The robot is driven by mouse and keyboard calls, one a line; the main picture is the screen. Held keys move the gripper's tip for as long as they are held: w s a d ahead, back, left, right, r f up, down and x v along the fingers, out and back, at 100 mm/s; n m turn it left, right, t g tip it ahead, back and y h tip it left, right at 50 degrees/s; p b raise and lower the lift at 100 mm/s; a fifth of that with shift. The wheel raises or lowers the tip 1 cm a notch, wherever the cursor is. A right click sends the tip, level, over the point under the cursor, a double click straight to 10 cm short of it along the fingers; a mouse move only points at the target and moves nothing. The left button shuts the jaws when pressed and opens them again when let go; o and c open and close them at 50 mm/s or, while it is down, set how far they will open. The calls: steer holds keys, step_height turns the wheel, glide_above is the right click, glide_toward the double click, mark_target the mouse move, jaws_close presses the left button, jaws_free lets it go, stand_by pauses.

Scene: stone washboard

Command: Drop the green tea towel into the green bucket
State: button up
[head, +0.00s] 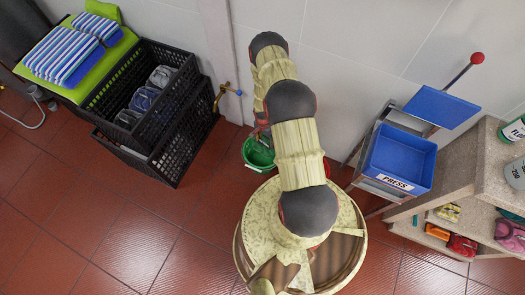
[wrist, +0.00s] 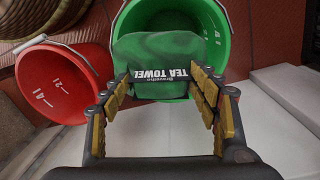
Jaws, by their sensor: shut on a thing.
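The green tea towel (wrist: 155,50), with a black "TEA TOWEL" label, is between the fingers of my gripper (wrist: 160,80) in the wrist view. My gripper is shut on it. The green bucket (wrist: 216,40) is behind the towel in that view, its opening facing the camera. The towel overlaps the bucket's mouth in the picture; I cannot tell whether it is inside the rim or above it. In the head view the green bucket (head: 258,166) stands on the floor by the wall, partly covered by my arm. The towel is not clearly seen there.
A red bucket (wrist: 62,85) stands left of the green one in the wrist view. In the head view, black crates (head: 185,130) and a tap (head: 222,92) are to the left. A blue mop wringer (head: 400,158) and stone shelves (head: 468,160) are to the right.

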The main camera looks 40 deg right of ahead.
steer(key=shift+f, duration=0.55)
steer(key=o, duration=1.4)
steer(key=r, duration=1.2)
steer(key=shift+w, duration=0.4)
